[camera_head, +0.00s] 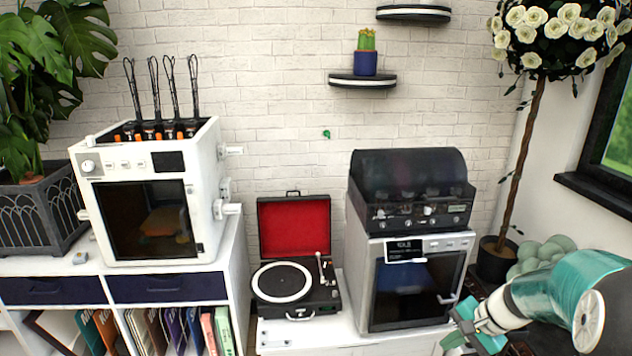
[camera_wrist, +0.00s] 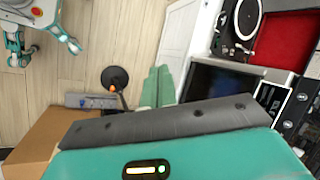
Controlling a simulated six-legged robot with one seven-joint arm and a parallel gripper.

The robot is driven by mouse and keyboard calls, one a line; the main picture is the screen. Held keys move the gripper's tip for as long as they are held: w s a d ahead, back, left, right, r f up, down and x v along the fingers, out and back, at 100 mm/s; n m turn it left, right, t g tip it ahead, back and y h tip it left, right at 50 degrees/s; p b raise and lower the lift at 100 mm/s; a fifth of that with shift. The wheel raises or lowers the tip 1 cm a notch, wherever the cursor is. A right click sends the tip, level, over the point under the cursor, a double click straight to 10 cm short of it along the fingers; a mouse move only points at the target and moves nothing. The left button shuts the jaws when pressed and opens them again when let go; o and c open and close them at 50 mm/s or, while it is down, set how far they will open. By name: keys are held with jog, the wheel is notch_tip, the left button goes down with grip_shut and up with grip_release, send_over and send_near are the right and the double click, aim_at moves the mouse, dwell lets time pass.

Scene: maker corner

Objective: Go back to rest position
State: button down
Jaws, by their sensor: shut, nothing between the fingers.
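My gripper (camera_head: 478,333) is at the lower right of the head view, at the end of my teal and white arm, in front of the right-hand white machine. In the wrist view its two pale green fingers (camera_wrist: 157,88) lie together, with nothing between them. They point over the wooden floor (camera_wrist: 105,40) beside the white cabinet.
A white machine with a dark glass door (camera_head: 418,285) stands on the low cabinet, with an open record player (camera_head: 295,282) to its left. A 3D printer (camera_head: 150,195) stands further left. A black round base (camera_wrist: 115,79) and a cardboard-coloured box (camera_wrist: 45,137) are on the floor.

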jog(key=s+a+r+n+t+h, duration=0.1)
jog(key=s+a+r+n+h, duration=0.1)
jog(key=s+a+r+n, duration=0.3)
jog(key=s+a+r+n+t+h, duration=0.1)
jog(key=s+a+r+n+h, duration=0.2)
jog(key=s+a+r, duration=0.7)
jog(key=s+n, duration=0.2)
jog(key=s, duration=0.2)
jog(key=shift+r+n, duration=0.15)
jog(key=shift+n, duration=0.15)
